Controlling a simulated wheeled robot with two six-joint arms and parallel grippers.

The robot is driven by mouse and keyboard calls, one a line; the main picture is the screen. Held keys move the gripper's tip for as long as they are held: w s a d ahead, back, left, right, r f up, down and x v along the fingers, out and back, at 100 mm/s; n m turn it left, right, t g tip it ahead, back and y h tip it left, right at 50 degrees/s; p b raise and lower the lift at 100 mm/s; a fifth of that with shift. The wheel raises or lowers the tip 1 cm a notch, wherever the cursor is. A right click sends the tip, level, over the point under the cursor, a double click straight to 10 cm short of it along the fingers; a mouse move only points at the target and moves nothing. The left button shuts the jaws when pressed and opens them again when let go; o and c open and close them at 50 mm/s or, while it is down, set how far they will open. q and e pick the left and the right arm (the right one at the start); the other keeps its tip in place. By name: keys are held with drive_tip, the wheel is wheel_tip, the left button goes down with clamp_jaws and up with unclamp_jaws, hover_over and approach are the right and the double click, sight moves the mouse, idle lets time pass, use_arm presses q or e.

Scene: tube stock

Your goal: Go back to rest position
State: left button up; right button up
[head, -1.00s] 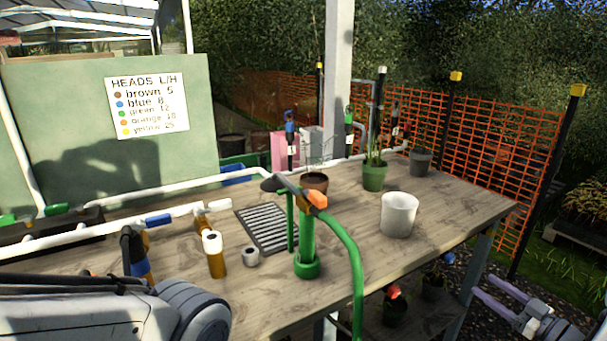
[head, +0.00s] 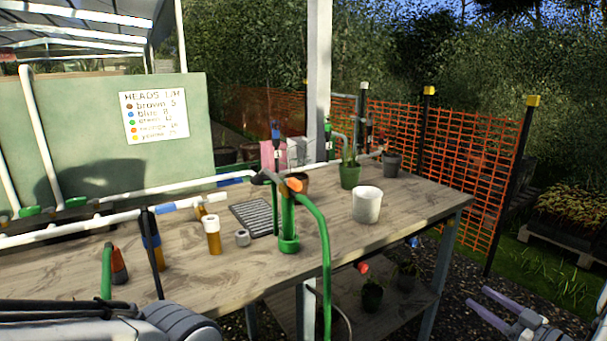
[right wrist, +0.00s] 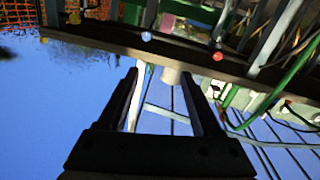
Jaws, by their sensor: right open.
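My right gripper (head: 478,297) is at the lower right of the head view, off the right front corner of the table, with its two fingers apart. In the right wrist view the dark fingers (right wrist: 160,73) are spread with nothing held between them. My left arm shows only as a grey link at the lower left; its gripper is out of the picture. The wooden table (head: 340,245) stands in front of me, clear of the right gripper in the head view.
On the table are a white pot (head: 367,206), a green stand (head: 288,230) with a hose (head: 325,260), brown-orange bottles (head: 212,236) and a grey grate (head: 255,216). Potted plants (head: 372,294) sit on a shelf below. An orange mesh fence (head: 475,150) stands behind; gravel lies at right.

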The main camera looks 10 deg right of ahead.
drive_tip(key=w+a+r+m+g+h, duration=0.25)
drive_tip(key=w+a+h, duration=0.3)
drive_tip(key=w, duration=0.55)
drive_tip(key=a+g+h, duration=0.2)
drive_tip(key=a+g, duration=0.2)
drive_tip(key=a, duration=0.6)
drive_tip(key=s+a+r+n+g+y, duration=0.15)
drive_tip(key=s+a+g, duration=0.35)
drive_tip(key=s+a, duration=1.15)
drive_tip(key=s+a+r+n+g+y, duration=0.1)
drive_tip(key=s+a+r+n+g, duration=0.35)
drive_tip(key=s+a, duration=1.25)
wheel_tip(320, 180, up, 15)
drive_tip(key=m+g+p, duration=0.1)
drive_tip(key=p, duration=1.5)
drive_tip(key=shift+s+d+r+p, duration=0.15)
drive_tip(key=shift+s+d+p, duration=0.15)
drive_tip(key=shift+d, duration=0.15)
